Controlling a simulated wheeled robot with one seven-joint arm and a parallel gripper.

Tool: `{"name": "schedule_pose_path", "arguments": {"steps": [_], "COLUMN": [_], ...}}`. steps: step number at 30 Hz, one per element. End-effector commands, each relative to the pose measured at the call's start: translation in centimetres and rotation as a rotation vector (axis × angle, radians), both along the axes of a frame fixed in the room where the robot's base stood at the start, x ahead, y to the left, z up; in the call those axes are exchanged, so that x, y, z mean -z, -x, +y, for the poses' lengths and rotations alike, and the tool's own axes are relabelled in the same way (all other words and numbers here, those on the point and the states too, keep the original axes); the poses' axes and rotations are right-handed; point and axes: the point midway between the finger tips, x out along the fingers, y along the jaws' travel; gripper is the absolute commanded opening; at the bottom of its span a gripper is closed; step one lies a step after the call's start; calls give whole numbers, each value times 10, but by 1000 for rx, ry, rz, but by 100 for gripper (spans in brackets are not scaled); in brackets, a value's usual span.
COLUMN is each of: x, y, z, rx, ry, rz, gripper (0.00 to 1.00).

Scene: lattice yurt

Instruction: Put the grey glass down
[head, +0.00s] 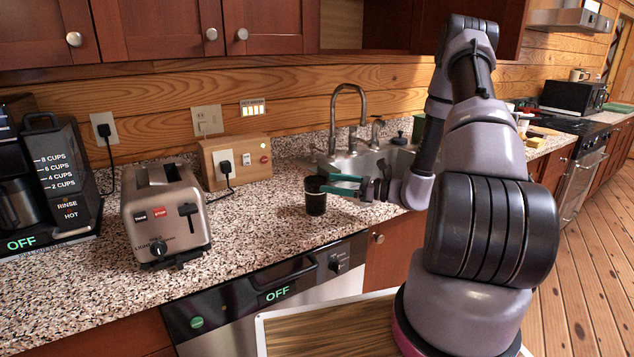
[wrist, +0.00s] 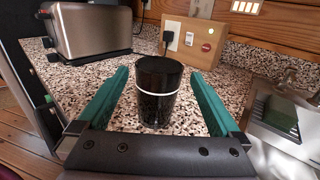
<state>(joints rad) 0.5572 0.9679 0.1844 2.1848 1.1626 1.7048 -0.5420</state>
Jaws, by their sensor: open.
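The glass (head: 315,196) looks dark, nearly black, with a thin pale band. It stands upright on the speckled granite counter (head: 265,230), near the front edge and left of the sink. In the wrist view the glass (wrist: 158,92) is between the two green fingers of my gripper (wrist: 160,95), with a visible gap on both sides. My gripper (head: 342,184) also shows in the head view, reaching in from the right at the glass. Its jaws are open.
A steel toaster (head: 165,215) and a coffee maker (head: 45,175) stand to the left. A wooden outlet box (head: 235,162) is behind the glass. The sink (head: 365,165) with its tall faucet (head: 349,105) lies right and behind. Bare counter lies between toaster and glass.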

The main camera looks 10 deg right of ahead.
Motion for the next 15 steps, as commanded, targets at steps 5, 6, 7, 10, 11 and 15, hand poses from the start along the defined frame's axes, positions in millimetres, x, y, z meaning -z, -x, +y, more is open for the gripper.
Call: {"name": "schedule_pose_path", "arguments": {"steps": [5, 6, 7, 10, 11, 15], "x": [0, 0, 0, -9, -14, -54], "y": [14, 16, 17, 21, 22, 40], "z": [-23, -25, -26, -24, -22, 2], "rx": [2, 1, -1, -32, -50, -207], "ry": [1, 1, 2, 24, 39, 169], "rz": [1, 0, -1, -14, -23, -90], "gripper": [100, 100, 100, 100, 100, 100]}}
